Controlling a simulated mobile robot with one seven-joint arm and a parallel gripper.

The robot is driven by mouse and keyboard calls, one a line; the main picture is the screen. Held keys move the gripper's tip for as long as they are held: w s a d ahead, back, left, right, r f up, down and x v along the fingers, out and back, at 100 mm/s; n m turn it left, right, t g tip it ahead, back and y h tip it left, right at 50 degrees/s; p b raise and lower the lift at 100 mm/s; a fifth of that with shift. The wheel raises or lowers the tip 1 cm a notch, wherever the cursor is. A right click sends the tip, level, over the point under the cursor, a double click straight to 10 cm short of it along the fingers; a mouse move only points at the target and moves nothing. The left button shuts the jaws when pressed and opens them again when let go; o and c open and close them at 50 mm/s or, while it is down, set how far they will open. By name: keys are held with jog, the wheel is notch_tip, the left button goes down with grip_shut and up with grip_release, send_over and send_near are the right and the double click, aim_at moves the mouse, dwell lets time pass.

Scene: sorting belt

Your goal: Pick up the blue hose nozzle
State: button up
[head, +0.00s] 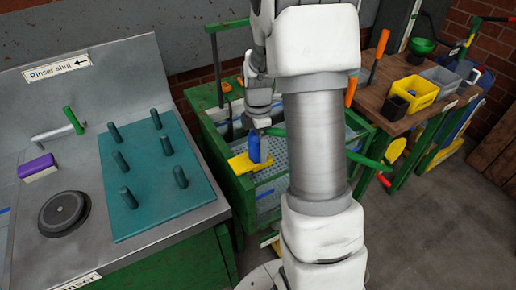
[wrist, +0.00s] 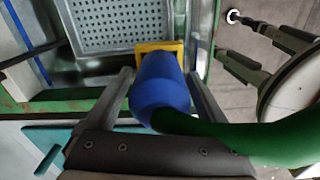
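The blue hose nozzle (head: 253,148) stands over a yellow piece (head: 243,164) at the rim of the green-framed basin. In the wrist view, the nozzle (wrist: 160,82) lies between the two fingers of my gripper (wrist: 160,75), with a narrow gap seeming to show at each side. The fingers are apart, and I see no clear grip on it. A green hose (wrist: 245,138) runs from the nozzle's near end to the right. In the head view, my gripper (head: 258,118) is just above the nozzle, its fingertips partly hidden.
A grey sink counter (head: 80,258) at left holds a teal peg mat (head: 150,205), a purple-and-white block (head: 38,168) and a black drain (head: 64,213). A perforated basin floor (wrist: 115,22) lies beyond the nozzle. A wooden bench (head: 378,88) with bins stands at right.

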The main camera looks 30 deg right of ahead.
jog(key=c, duration=1.3)
jog(key=shift+o, duration=0.2)
jog(key=shift+r, duration=0.1)
notch_tip(320, 180, up, 10)
jog(key=shift+f+p, duration=0.1)
jog(key=shift+p, duration=0.45)
jog(key=o, duration=0.9)
jog(key=c, duration=0.5)
